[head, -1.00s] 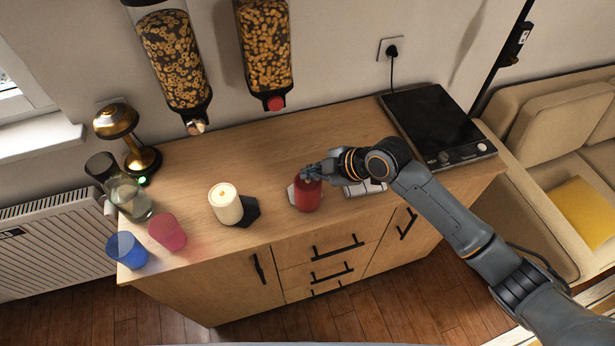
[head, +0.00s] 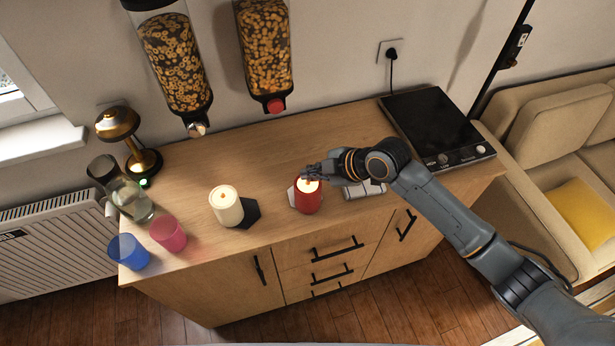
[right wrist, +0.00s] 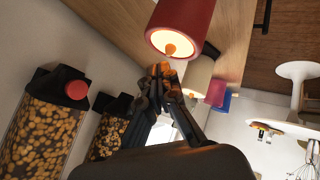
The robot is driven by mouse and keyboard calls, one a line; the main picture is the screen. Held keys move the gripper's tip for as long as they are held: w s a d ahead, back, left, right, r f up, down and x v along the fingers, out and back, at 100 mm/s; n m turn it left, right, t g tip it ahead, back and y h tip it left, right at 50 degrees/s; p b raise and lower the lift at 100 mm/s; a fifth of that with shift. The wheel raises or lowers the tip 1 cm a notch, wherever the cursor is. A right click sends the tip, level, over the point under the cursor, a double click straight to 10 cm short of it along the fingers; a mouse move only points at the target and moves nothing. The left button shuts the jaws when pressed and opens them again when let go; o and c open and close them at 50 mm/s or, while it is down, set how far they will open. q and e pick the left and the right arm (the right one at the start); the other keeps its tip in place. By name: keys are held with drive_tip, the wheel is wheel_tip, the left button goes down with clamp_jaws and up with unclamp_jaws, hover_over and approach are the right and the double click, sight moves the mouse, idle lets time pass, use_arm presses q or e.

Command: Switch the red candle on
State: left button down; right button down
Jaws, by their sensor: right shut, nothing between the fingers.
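The red candle (head: 308,198) stands upright on the wooden counter, in front of my right arm's hand. Its top glows and a lit flame shape shows there. It also shows in the right wrist view (right wrist: 185,22), with a bright glowing top and an orange flame. My right gripper (head: 311,172) is at the candle's top rim, shut and empty. In the right wrist view its fingertips (right wrist: 163,72) are close together, close to the glowing top; I cannot tell whether they touch it. My left gripper is not in view.
A cream candle (head: 226,206) stands left of the red one, beside a dark hexagonal coaster (head: 249,212). Blue (head: 129,251) and pink (head: 168,234) cups stand near the left edge. A black hob (head: 437,125) lies at the right. Cereal dispensers (head: 263,50) hang behind.

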drive_tip(key=shift+r, duration=0.1)
wheel_tip(320, 180, up, 6)
drive_tip(key=p, duration=0.5)
idle(0.5)
